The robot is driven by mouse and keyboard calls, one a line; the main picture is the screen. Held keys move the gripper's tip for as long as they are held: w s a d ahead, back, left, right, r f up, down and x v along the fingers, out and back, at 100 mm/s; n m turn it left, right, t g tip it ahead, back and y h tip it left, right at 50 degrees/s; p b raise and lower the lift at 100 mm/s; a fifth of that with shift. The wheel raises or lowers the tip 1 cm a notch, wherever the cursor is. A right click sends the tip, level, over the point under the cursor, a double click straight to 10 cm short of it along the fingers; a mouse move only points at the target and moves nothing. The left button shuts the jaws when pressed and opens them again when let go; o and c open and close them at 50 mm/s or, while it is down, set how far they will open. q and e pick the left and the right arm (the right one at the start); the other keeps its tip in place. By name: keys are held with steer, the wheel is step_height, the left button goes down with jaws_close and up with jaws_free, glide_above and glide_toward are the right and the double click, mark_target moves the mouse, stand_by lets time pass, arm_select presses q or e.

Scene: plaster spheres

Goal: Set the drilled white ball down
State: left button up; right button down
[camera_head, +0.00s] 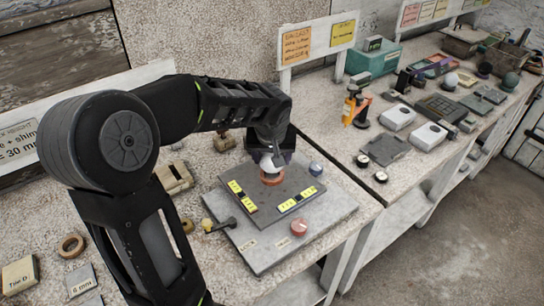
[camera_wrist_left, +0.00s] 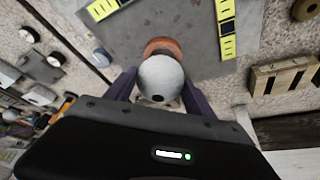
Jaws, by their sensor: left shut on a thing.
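My left gripper (camera_head: 271,158) is shut on the white ball (camera_head: 267,164), over the grey plate (camera_head: 255,236). In the left wrist view the ball (camera_wrist_left: 162,72) sits between the two purple fingers of my left gripper (camera_wrist_left: 158,92), and a dark drilled hole shows on its near side. A copper-coloured ring (camera_head: 271,179) is just below the ball in the head view. The ring also shows behind the ball in the left wrist view (camera_wrist_left: 162,44). I cannot tell whether the ball touches the ring. My right gripper is not in view.
Yellow-marked bars (camera_head: 297,200) flank the ring on the plate. A red round piece (camera_head: 299,227), a blue-capped piece (camera_head: 315,168) and a dark-handled tool (camera_head: 220,225) are near. A wooden block (camera_head: 174,178) lies left. The right bench (camera_head: 330,115) holds many tools.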

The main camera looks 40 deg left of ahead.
arm_select(q)
steer(key=shift+b, duration=0.55)
stand_by(0.9)
steer(key=shift+f+b, duration=1.05)
steer(key=shift+b, duration=0.15)
steer(key=o, duration=1.7)
steer(key=shift+c, duration=0.2)
steer(key=shift+r, duration=0.15)
steer(key=shift+r+p, duration=1.2)
steer(key=shift+r, duration=0.7)
